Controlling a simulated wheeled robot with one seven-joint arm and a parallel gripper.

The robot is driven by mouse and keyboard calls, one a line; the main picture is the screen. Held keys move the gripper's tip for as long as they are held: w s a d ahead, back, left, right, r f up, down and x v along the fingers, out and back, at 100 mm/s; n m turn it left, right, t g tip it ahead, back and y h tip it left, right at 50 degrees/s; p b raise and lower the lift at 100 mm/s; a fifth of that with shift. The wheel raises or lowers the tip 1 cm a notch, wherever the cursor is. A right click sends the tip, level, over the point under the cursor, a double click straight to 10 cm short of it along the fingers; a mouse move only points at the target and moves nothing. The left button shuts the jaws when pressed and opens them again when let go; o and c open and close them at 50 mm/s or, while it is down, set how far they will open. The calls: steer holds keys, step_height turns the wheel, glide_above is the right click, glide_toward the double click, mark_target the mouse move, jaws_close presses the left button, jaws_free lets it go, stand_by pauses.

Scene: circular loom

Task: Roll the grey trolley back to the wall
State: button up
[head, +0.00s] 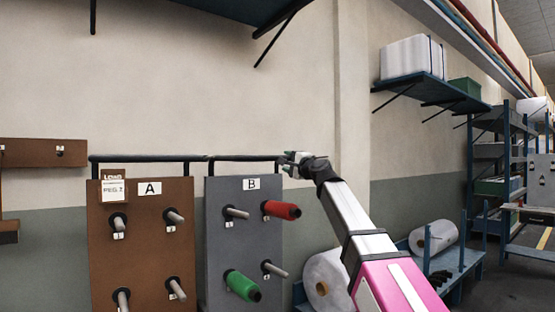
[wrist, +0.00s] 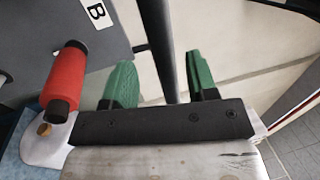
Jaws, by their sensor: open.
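The grey trolley (head: 220,215) stands upright near the wall, with a "B" label, a black top handle (head: 243,158), a red spool (head: 281,209) and a green spool (head: 242,286) on pegs. My gripper (head: 289,160) is at the right end of the handle. In the wrist view, my gripper (wrist: 163,72) has its two green fingers open, and the dark handle bar (wrist: 160,38) runs between them with gaps on both sides. The trolley's grey panel (wrist: 60,28) and red spool (wrist: 66,72) lie to the left. The trolley's base is out of view.
A brown trolley (head: 145,235) marked "A" stands just left of the grey one. White rolls (head: 325,280) lie on a low blue rack (head: 452,262) at right. A blue shelf (head: 430,88) overhangs the wall (head: 200,90). Floor (wrist: 295,135) shows at the wrist view's right.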

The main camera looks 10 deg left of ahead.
steer(key=x, duration=0.8)
steer(key=shift+s, duration=0.1)
jaws_close()
